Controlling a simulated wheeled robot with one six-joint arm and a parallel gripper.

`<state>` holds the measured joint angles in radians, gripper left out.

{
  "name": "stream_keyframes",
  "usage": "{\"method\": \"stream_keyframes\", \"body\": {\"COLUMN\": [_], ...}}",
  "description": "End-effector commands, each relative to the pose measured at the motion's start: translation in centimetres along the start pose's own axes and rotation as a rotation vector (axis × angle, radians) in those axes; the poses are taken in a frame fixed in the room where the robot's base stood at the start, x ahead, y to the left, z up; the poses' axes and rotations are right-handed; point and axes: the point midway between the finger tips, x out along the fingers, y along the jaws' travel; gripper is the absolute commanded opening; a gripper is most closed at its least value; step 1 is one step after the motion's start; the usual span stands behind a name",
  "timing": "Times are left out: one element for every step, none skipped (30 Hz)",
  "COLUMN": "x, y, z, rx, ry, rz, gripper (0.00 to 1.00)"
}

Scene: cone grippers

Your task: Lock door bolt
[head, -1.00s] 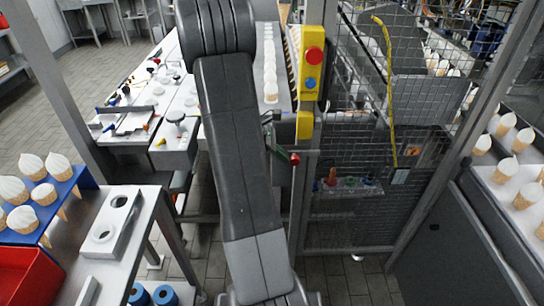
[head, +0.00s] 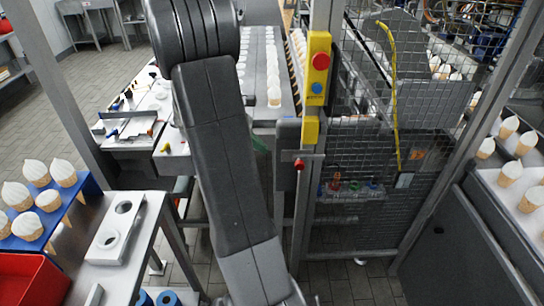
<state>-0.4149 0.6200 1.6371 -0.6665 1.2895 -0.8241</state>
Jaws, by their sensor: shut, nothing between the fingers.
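The door bolt's red knob (head: 299,164) shows just right of my arm, at the left post of the mesh door. A grey bar (head: 312,156) runs right from beside the knob across the post. A grey plate (head: 288,150) stands behind and left of the knob. How far the bolt reaches into its catch is too small to tell. The mesh door (head: 355,150) stands right of the post. My gripper is not visible; my large grey arm link fills the middle of the view and hides what lies behind it.
A yellow box (head: 318,65) with red and blue buttons is on the door post. A conveyor with cones (head: 274,95) lies behind. A steel bench (head: 120,235) with a blue cone rack (head: 75,195) and a red bin (head: 30,280) stands at left. A grey cabinet (head: 460,245) stands at right.

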Motion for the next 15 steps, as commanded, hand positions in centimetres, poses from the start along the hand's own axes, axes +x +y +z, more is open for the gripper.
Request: {"method": "stream_keyframes", "body": {"x": [-0.9, -1.3, -1.8, -2.1, -2.3, -2.6, -2.8, -2.9, -3.0, -3.0, -3.1, -3.1, -3.1, -3.1, -3.1], "y": [0.0, 0.1, 0.1, 0.1, 0.1, 0.0, 0.0, 0.0, 0.0, 0.0, 0.0, 0.0, 0.0, 0.0, 0.0], "z": [-0.1, -0.1, -0.1, -0.1, -0.1, -0.1, -0.1, -0.1, -0.1, -0.1, -0.1, -0.1, -0.1, 0.0, 0.0], "rx": [-0.001, -0.001, 0.000, 0.000, 0.000, -0.001, -0.001, -0.001, -0.001, -0.001, -0.001, -0.001, -0.001, -0.001, -0.001], "ry": [0.001, 0.001, 0.001, 0.001, 0.001, 0.001, 0.000, 0.000, 0.000, 0.000, 0.000, 0.000, 0.000, 0.000, 0.000], "rz": [0.004, 0.004, 0.003, 0.003, 0.002, 0.001, 0.001, 0.001, 0.001, 0.001, 0.000, 0.000, 0.000, 0.000, 0.000], "gripper": [0.00, 0.00, 0.00, 0.00, 0.00, 0.00, 0.00, 0.00, 0.00, 0.00, 0.00, 0.00, 0.00, 0.00, 0.00]}}
